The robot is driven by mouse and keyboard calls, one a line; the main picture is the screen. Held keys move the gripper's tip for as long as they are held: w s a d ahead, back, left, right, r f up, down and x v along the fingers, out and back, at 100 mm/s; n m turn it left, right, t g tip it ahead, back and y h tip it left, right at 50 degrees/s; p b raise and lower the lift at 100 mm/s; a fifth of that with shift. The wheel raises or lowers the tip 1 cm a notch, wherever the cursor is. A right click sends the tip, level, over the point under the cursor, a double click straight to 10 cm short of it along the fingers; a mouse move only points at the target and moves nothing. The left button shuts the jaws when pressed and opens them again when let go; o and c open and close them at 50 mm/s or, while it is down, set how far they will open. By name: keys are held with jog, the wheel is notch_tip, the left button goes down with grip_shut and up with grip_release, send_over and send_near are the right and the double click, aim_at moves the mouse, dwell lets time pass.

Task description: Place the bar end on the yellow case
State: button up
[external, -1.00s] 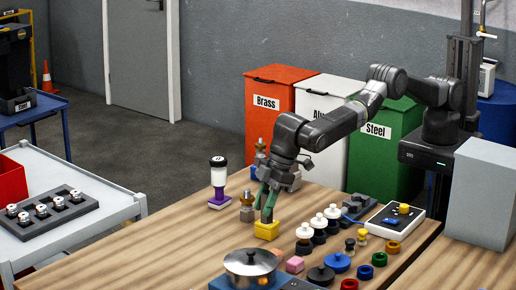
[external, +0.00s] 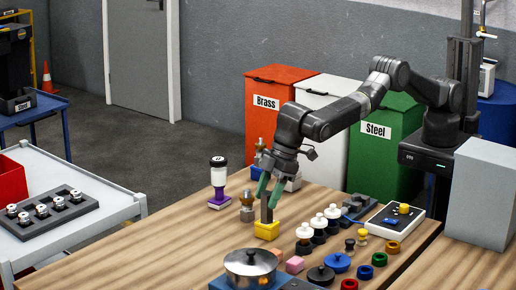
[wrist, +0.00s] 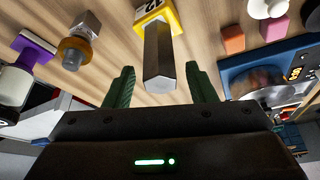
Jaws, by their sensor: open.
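The yellow case (external: 267,231) sits on the wooden bench and also shows at the top of the wrist view (wrist: 172,20). The bar end, a grey hexagonal piece (wrist: 158,58), stands upright on the case; in the external view it shows as a short dark post (external: 267,214). My gripper (external: 269,197) is open above the case. In the wrist view its green fingers (wrist: 160,84) are spread on either side of the bar's near end, with gaps and no visible contact.
A pink block (external: 295,264) and several knobs and coloured rings lie to the right. Bare bench lies at front left.

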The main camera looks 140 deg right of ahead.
aim_at(265, 204)
jog(key=b+v, duration=0.2)
jog(key=v, duration=0.7)
jog(key=shift+r, duration=0.2)
jog(key=shift+s, duration=0.1)
jog(key=p+x, duration=0.3)
jog(key=x, duration=0.7)
jog(key=shift+f, duration=0.35)
jog(key=shift+x, duration=0.95)
jog(key=shift+r, duration=0.3)
